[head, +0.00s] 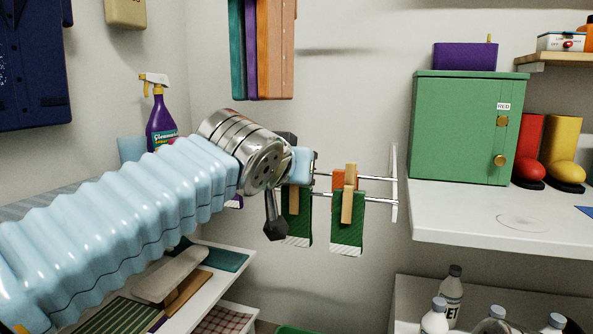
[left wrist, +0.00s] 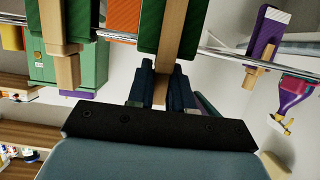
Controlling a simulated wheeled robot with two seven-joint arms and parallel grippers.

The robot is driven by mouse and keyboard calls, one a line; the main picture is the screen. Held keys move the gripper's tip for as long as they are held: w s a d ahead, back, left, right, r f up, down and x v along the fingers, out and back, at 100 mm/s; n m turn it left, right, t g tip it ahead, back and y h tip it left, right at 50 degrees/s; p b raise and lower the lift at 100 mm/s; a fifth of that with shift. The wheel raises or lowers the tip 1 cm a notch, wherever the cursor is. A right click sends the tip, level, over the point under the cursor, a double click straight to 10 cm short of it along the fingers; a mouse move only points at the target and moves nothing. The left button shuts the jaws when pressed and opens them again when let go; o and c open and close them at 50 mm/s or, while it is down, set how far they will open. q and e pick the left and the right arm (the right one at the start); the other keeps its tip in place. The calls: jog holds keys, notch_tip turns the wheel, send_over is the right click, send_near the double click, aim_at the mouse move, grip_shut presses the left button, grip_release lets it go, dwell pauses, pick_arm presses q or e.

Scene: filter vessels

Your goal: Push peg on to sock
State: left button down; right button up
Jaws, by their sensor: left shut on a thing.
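My left gripper (head: 283,185) is at the left green sock (head: 299,225) on the metal rail, partly hiding it. In the left wrist view its dark fingers (left wrist: 152,85) are shut on the end of a wooden peg (left wrist: 168,45), which lies over a green sock (left wrist: 151,25) at the rail. In the head view part of this peg (head: 294,202) shows beside the gripper. A second green sock (head: 347,234) hangs to the right with its own wooden peg (head: 348,206). An orange cloth (head: 338,179) is behind it. My right gripper is not in view.
The double metal rail (head: 375,202) ends at a white wall bracket (head: 394,185). A green cabinet (head: 460,130) stands on a white shelf (head: 500,215) at right. A purple spray bottle (head: 161,122) stands behind my arm. A purple sock with a peg shows in the wrist view (left wrist: 267,33).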

pick_arm(q)
jog(key=c, duration=0.9)
grip_release()
jog(key=shift+c, duration=0.2)
